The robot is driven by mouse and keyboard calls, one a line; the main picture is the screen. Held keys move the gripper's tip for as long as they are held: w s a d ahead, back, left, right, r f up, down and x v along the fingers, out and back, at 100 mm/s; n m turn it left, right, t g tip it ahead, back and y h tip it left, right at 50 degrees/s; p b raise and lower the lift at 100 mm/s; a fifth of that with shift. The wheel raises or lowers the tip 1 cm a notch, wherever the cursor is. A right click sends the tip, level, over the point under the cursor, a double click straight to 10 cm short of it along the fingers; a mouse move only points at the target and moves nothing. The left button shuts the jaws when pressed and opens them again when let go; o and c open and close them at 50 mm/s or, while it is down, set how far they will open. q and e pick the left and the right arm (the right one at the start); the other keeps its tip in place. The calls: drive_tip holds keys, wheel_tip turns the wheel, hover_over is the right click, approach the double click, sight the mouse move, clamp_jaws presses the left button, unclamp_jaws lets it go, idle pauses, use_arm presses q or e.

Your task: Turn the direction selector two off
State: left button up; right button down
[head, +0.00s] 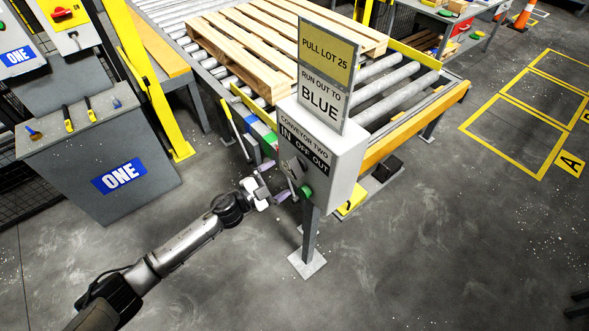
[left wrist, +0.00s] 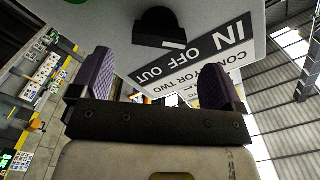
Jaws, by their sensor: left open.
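The direction selector is a dark knob (head: 294,166) on the front of the grey conveyor two control box (head: 337,157), under a label reading IN, OFF, OUT. In the left wrist view the black knob (left wrist: 160,25) shows with a pale mark on it; which word it points at I cannot tell. My left gripper (head: 275,181) is in front of the box face, close to the knob. Its purple fingers are apart with nothing between them (left wrist: 157,68), and the knob appears beyond the fingertips. My right gripper is in neither view.
A green button (head: 306,192) sits low on the box. A sign (head: 324,75) reading PULL LOT 25, RUN OUT TO BLUE stands on top. Behind is a roller conveyor (head: 400,95) with a wooden pallet (head: 250,62). A grey cabinet marked ONE (head: 75,150) stands left. The front floor is clear.

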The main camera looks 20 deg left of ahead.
sight(292, 171)
use_arm(q)
drive_tip(key=x, duration=0.6)
drive_tip(key=shift+w+d, duration=0.15)
drive_tip(key=shift+d, duration=0.05)
drive_tip(key=c, duration=0.9)
